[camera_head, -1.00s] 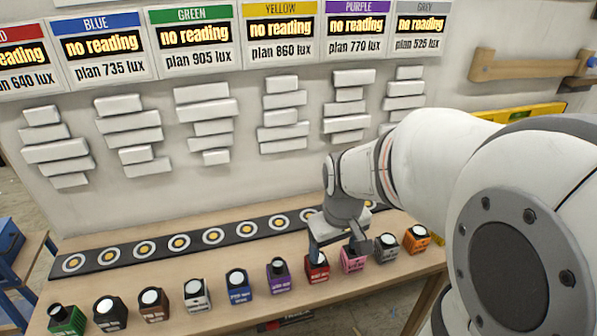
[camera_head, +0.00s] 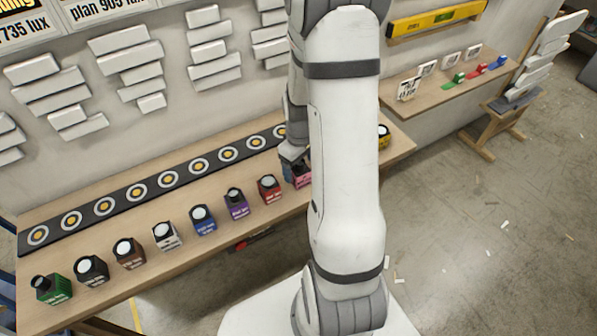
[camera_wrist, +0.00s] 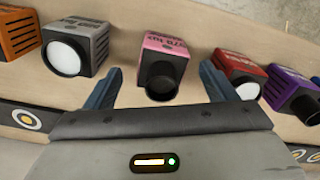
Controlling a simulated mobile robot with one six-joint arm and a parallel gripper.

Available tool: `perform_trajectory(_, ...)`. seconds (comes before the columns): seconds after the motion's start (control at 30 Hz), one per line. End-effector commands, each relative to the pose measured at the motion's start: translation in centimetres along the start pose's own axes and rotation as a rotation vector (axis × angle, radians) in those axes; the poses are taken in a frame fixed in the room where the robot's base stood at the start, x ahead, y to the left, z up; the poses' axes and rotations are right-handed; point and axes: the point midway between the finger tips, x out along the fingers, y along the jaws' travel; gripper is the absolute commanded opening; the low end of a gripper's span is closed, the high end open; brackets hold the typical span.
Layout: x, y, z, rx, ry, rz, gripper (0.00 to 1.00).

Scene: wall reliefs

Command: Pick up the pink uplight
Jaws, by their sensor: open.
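The pink uplight (camera_wrist: 168,42) is a small pink box with a dark round lens end, centred in the wrist view. My gripper (camera_wrist: 161,68) is open, with one blue finger on each side of it and a gap to each; I cannot tell how far down the fingers reach. In the head view, the pink uplight (camera_head: 301,180) shows only as a sliver beside my arm, under my gripper (camera_head: 292,160). My arm hides the rest of it.
A grey uplight (camera_wrist: 78,45) and an orange one (camera_wrist: 18,38) are on one side, a red one (camera_wrist: 240,70) and a purple one (camera_wrist: 290,92) on the other. A black strip of round targets (camera_head: 150,188) runs along the table (camera_head: 120,262) behind the row.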

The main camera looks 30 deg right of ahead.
Motion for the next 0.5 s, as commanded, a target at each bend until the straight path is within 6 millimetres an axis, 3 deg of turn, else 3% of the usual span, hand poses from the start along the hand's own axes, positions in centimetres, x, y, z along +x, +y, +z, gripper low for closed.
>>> perform_trajectory(0.2,2.5,-0.1,0.0,0.0,-0.002,-0.002,0.78)
perform_trajectory(0.5,3.2,-0.1,-0.1,0.0,0.0,0.0,0.78)
